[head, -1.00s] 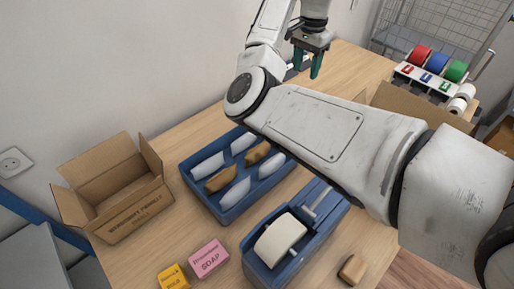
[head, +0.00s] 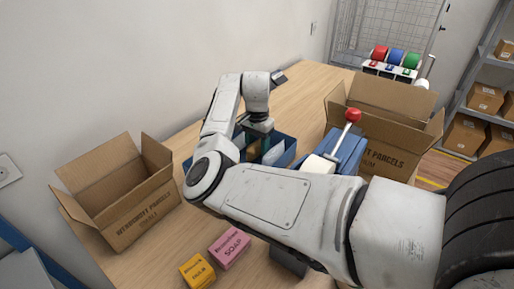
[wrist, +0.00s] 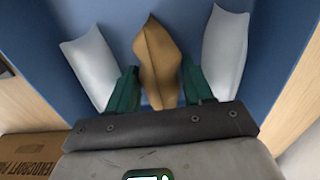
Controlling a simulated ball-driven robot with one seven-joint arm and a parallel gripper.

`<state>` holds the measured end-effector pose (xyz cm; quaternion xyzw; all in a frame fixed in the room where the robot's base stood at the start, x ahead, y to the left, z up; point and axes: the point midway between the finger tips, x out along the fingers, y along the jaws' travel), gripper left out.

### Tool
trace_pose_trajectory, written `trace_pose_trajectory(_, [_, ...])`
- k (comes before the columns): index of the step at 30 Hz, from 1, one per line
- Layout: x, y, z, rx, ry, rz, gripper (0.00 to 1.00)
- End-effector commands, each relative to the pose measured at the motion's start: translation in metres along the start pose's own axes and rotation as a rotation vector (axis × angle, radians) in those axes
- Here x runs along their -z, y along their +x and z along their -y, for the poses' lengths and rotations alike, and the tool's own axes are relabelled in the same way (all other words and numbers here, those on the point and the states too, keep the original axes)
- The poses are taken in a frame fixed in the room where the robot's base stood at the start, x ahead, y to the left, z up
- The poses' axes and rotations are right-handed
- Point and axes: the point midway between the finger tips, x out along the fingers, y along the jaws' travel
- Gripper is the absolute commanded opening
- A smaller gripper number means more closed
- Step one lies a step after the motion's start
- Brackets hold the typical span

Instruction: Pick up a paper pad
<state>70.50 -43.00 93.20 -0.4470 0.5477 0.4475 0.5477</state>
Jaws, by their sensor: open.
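A brown paper pad (wrist: 158,60) stands in the blue tray (wrist: 270,50), seen in the wrist view. A pale pad stands on each side of it, one at left (wrist: 90,62) and one at right (wrist: 224,48). My gripper (wrist: 157,80) is open, with its green fingers on either side of the brown pad's lower part. I cannot tell whether they touch it. In the head view my gripper (head: 256,150) is down at the tray (head: 288,158), and my arm hides most of the tray and the brown pad.
An open carton (head: 135,205) stands left of the tray, and another (head: 388,120) stands to the right. A blue machine with a red-knobbed lever (head: 352,116) is right of the tray. A pink soap box (head: 230,247) and a yellow box (head: 197,271) lie in front.

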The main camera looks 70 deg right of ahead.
Motion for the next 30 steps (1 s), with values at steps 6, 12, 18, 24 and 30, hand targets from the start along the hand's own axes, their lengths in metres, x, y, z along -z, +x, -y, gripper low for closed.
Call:
trace_pose_trajectory(6, [0.0,0.002,0.0,0.0,0.0,0.0,0.51])
trace_pose_trajectory(12, [0.0,0.002,0.0,0.0,0.0,0.0,0.37])
trace_pose_trajectory(18, [0.0,0.002,0.0,0.0,0.0,0.0,0.18])
trace_pose_trajectory(24, [0.0,0.002,0.0,0.0,0.0,0.0,0.14])
trace_pose_trajectory(30, [0.0,-0.01,0.0,0.002,0.0,-0.002,0.14])
